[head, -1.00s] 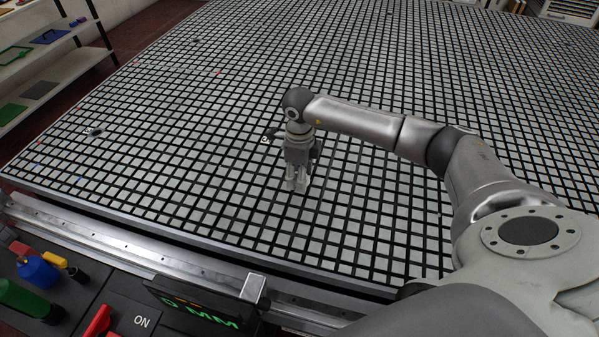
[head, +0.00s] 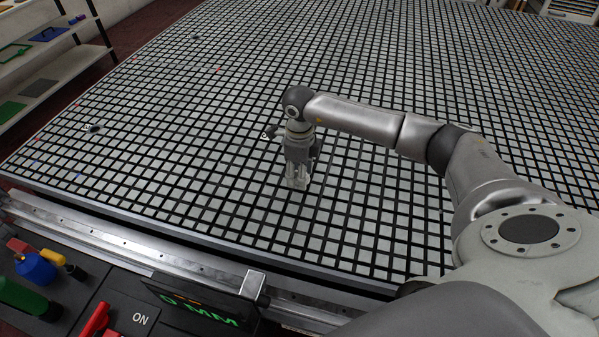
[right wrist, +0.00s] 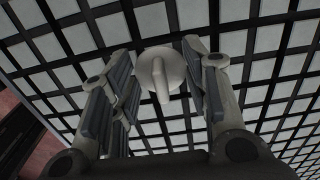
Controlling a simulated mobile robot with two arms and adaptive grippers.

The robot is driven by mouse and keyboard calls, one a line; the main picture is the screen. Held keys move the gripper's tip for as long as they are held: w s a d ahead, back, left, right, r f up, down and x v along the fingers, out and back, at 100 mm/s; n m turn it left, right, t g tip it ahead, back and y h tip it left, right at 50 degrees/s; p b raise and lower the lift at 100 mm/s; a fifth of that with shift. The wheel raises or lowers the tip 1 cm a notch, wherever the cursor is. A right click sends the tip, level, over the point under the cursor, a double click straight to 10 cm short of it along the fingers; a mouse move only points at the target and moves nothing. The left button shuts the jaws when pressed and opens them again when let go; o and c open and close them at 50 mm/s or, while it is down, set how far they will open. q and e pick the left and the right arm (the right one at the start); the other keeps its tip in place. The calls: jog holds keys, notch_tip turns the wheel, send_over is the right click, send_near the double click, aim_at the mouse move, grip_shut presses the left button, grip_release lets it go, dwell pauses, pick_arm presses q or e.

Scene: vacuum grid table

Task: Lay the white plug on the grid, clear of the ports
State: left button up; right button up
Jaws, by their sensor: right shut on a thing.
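The white plug (right wrist: 163,72) is a pale round disc with a short stem. In the right wrist view it sits between the two fingers of my right gripper (right wrist: 160,65), with grid behind it. In the head view my right gripper (head: 298,184) points down at the near middle of the grid table (head: 215,205), shut on the plug. The fingers mostly hide the plug there. I cannot tell whether the plug touches the grid. My left gripper is not in view.
Bare grid spreads widely around the gripper. A small dark object (head: 93,128) lies far to the left. A metal rail (head: 150,245) runs along the near edge. A control panel with a green-lettered display (head: 200,310) is at the lower left. Shelves (head: 50,85) stand at the upper left.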

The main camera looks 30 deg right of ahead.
jog(key=shift+f+b, duration=0.6)
jog(key=shift+f, duration=0.1)
jog(key=o, duration=1)
jog(key=shift+c, duration=0.2)
jog(key=shift+r, duration=0.1)
notch_tip(320, 180, up, 12)
